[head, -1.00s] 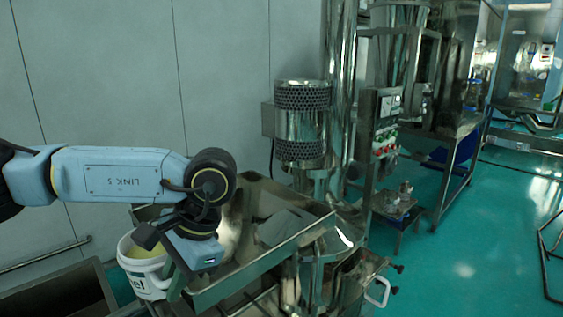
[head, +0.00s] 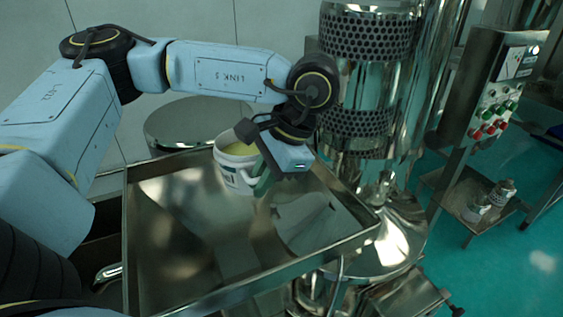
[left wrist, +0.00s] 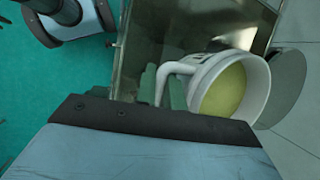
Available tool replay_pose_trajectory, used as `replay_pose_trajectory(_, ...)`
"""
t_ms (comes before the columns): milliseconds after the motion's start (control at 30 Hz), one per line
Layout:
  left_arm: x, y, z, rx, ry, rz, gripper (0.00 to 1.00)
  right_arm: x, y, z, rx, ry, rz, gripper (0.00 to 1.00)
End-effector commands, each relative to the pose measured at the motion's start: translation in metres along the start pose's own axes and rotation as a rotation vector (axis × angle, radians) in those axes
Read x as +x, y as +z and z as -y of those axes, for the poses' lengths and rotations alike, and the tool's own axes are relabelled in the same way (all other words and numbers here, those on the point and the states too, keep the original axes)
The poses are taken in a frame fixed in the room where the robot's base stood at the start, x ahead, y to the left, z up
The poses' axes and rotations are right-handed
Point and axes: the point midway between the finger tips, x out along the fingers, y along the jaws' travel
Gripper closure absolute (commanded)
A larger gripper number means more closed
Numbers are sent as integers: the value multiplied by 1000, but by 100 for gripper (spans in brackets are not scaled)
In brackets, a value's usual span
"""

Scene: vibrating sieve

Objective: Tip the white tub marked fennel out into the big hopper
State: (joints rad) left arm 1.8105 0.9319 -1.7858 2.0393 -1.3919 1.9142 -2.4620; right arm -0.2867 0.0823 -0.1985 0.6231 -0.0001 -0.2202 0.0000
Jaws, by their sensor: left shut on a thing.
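The white tub (head: 229,174) is upright or nearly so and holds yellowish-green contents. Dark lettering shows on its side but is turned too far to read. My left gripper (head: 262,180) is shut on the tub's handle at its right side. In the left wrist view the green fingers (left wrist: 162,88) close on the white handle, and the tub (left wrist: 232,86) shows its contents. The big hopper (head: 165,235) is a wide, shiny metal tray with raised walls. The tub is above the hopper's far part. My right gripper is not in view.
A perforated metal column (head: 366,85) stands behind the hopper, close to my left gripper. A control panel (head: 503,100) with buttons is at the right. A small metal stand (head: 470,203) holds metal containers. A round metal lid (head: 190,125) lies behind the hopper.

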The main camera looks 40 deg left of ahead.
Motion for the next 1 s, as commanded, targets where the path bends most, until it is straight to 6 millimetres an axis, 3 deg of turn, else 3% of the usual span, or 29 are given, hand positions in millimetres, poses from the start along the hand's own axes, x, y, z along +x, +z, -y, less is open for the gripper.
replay_pose_trajectory(300,-1,0,0,0,-1,3,100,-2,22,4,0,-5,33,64)
replay_pose_trajectory(1000,-2,1,1,42,-22,222,100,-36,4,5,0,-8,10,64)
